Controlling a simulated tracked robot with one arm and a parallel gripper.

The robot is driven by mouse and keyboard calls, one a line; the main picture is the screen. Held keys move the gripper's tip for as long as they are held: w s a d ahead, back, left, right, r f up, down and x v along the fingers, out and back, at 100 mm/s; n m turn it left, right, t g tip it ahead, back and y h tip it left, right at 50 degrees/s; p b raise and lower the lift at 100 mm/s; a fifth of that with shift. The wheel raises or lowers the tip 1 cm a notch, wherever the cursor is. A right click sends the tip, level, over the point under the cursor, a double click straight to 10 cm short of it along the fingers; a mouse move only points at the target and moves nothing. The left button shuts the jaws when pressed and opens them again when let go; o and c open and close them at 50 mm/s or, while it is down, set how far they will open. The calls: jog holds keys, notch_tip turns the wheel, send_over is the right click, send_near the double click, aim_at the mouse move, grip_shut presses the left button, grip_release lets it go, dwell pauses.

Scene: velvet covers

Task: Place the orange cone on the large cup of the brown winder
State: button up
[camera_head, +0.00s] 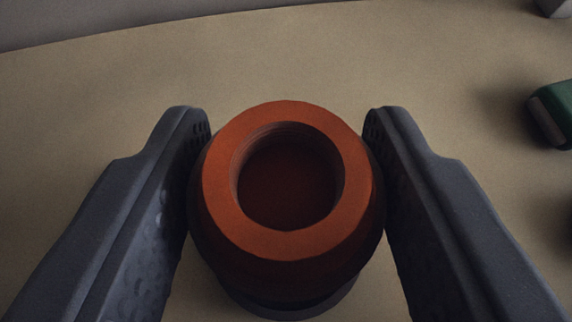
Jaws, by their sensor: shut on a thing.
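The orange cone (290,243) is in the middle of the view, with its round open top towards the camera and a dark hollow inside. My gripper (286,135) is shut on it, with one dark finger against its left side and one against its right. A dark rounded edge shows just below the cone; I cannot tell whether it is part of the cone or a separate thing under it. I cannot make out the brown winder or its large cup in this view.
A tan surface spreads around the cone, with a grey area beyond its curved far edge. A green object (556,108) with a pale face lies at the right edge. A light grey object (556,7) is cut off at the top right corner. The surface at far left is bare.

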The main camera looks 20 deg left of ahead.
jog(key=o, duration=1.3)
jog(key=shift+s+d+r, duration=0.1)
jog(key=shift+s+r, duration=0.2)
jog(key=shift+s, duration=0.05)
jog(key=p+v, duration=0.1)
jog(key=v, duration=1)
jog(key=shift+d, duration=0.1)
